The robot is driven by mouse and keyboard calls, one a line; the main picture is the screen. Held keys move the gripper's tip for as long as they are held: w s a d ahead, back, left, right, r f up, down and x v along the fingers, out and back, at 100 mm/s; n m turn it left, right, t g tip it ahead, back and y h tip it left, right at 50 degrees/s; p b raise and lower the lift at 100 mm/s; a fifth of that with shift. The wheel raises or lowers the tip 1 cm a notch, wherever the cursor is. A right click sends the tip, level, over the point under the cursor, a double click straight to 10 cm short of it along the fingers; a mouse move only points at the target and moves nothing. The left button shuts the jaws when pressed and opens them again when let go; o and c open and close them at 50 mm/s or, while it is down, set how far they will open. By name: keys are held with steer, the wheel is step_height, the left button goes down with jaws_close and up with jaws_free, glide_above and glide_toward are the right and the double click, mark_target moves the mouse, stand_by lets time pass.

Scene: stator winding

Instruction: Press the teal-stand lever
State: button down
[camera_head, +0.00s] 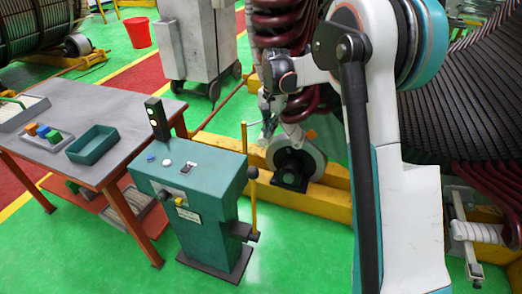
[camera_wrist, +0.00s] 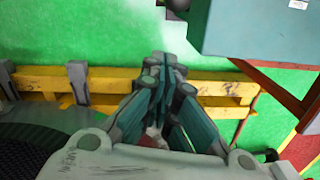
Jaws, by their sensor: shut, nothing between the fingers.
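The teal stand (camera_head: 205,232) stands upright on the green floor in the head view, with buttons and a signal light (camera_head: 157,118) on its top. In the wrist view my gripper (camera_wrist: 161,62) is shut and empty. The stand's teal body (camera_wrist: 265,32) fills that view's upper right corner. I cannot make out the lever there.
A wheel-like part (camera_head: 302,160) on a yellow frame (camera_head: 225,150) is behind the stand. A grey cabinet (camera_head: 200,40) and red bucket (camera_head: 137,32) are farther back. Green floor is clear in front.

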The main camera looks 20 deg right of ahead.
steer(key=shift+w+d+f, duration=0.2)
steer(key=shift+w+f, duration=0.35)
steer(key=shift+w, duration=0.25)
steer(key=s+a+f+b, duration=0.1)
steer(key=f+b, duration=0.1)
steer(key=f, duration=0.3)
steer(key=s+a+f+b, duration=0.1)
steer(key=a+f, duration=0.1)
steer(key=f, duration=0.3)
steer(key=shift+s+a+f+b, duration=0.3)
steer(key=shift+s+f+b, duration=0.05)
steer(key=shift+s+f, duration=0.05)
